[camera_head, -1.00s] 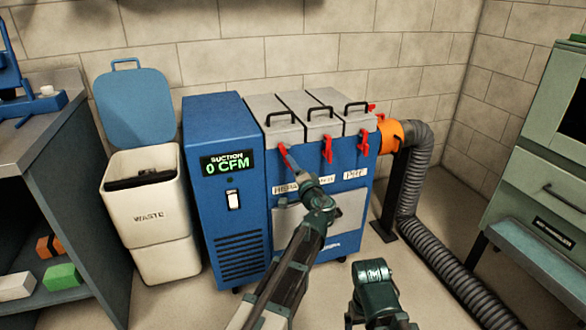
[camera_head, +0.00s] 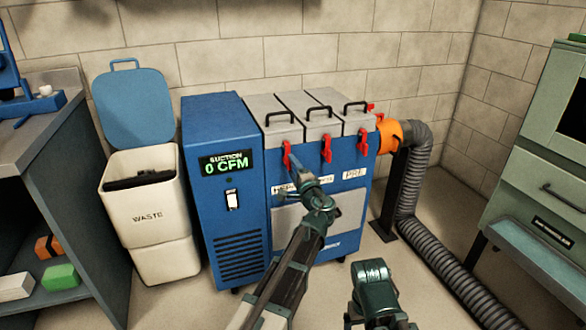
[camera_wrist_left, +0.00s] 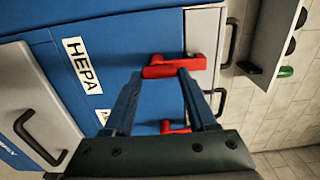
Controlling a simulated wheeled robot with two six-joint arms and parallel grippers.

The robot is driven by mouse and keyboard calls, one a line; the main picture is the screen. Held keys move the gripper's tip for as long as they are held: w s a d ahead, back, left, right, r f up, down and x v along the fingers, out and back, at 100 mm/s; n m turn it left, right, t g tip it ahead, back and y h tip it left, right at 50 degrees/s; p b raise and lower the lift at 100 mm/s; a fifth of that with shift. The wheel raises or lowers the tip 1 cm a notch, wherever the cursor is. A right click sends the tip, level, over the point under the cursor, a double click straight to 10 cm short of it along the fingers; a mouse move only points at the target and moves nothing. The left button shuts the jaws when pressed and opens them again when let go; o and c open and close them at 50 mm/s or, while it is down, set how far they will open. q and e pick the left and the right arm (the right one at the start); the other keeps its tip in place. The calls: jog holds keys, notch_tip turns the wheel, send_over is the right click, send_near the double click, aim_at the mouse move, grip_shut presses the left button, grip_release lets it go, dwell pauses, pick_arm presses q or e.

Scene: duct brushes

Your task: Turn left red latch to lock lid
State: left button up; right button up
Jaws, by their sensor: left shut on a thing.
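The blue filter cabinet (camera_head: 335,225) has three grey lids, all lying down flat. A red latch sits at the front of each lid. The left red latch (camera_head: 287,156) hangs near vertical below the left lid (camera_head: 268,110). My left gripper (camera_head: 294,166) is at this latch from the front and below. In the left wrist view the left latch (camera_wrist_left: 170,67) lies between the fingertips, and the jaws are shut on it. The middle latch (camera_head: 327,148) also hangs vertical. Of my right arm only a dark green part shows at the bottom; its fingers are not visible.
The suction display (camera_head: 225,164) reads 0 CFM. A white waste bin (camera_head: 150,220) stands left of the cabinet. An orange collar (camera_head: 389,135) and a grey hose (camera_head: 416,185) are at the right. Open floor lies in front.

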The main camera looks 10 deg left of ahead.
pick_arm(q)
jog(key=o, duration=1.4)
jog(key=shift+c, duration=0.2)
jog(key=shift+s, duration=0.15)
